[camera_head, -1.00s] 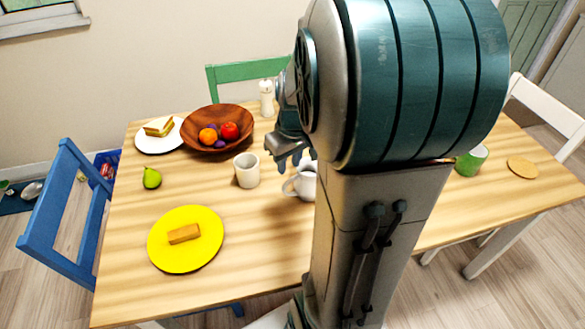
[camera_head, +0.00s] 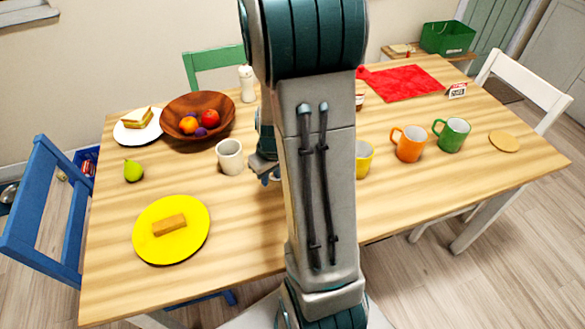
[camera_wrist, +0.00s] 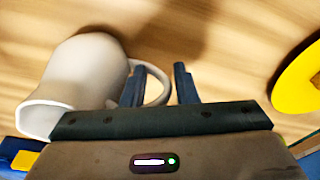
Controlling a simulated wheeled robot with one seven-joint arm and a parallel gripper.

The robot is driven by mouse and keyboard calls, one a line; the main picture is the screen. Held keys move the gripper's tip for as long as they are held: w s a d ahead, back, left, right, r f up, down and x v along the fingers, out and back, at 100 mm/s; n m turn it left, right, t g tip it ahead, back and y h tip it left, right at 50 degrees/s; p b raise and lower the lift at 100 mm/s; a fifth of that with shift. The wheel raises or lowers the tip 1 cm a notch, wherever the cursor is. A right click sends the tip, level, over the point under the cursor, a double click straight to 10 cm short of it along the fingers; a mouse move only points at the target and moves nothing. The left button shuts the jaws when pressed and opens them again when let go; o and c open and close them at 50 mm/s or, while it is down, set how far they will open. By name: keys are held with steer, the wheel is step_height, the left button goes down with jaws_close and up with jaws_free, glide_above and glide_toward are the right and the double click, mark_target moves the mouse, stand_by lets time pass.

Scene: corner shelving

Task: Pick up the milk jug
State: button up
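The milk jug (camera_wrist: 85,80) is white with a loop handle and fills the left of the wrist view, lying sideways in that picture. My gripper (camera_wrist: 160,75) is open at the handle. One finger appears to be inside the loop and the other beyond its outer side, with a gap between them. I cannot tell whether either finger touches the handle. In the head view my gripper (camera_head: 268,172) is low over the table, partly behind my arm.
A yellow plate (camera_head: 192,240), a brown fruit bowl (camera_head: 175,112) and a pear (camera_head: 133,171) are further left. Yellow (camera_head: 363,160), orange (camera_head: 408,145) and green (camera_head: 452,135) mugs stand right of my arm.

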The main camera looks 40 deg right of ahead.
steer(key=shift+c, duration=0.4)
jaws_close()
steer(key=shift+w+r, duration=0.1)
steer(key=shift+r, duration=0.05)
steer(key=shift+r, duration=1.15)
steer(key=shift+d+r, duration=0.2)
steer(key=shift+r, duration=0.65)
steer(key=s+d+r, duration=0.1)
steer(key=d, duration=0.1)
steer(key=s+d+r, duration=0.1)
steer(key=d+r, duration=0.1)
steer(key=d, duration=0.1)
steer(key=s+d+r, duration=0.1)
steer(key=d+r, duration=0.1)
steer(key=shift+s+d, duration=0.3)
steer(key=shift+s, duration=0.05)
steer(key=shift+s+d+r, duration=0.3)
steer(key=shift+d+r, duration=0.1)
steer(key=shift+d, duration=0.25)
steer(key=shift+s+d+r, duration=0.3)
steer(key=shift+d+r, duration=0.1)
steer(key=shift+d, duration=0.25)
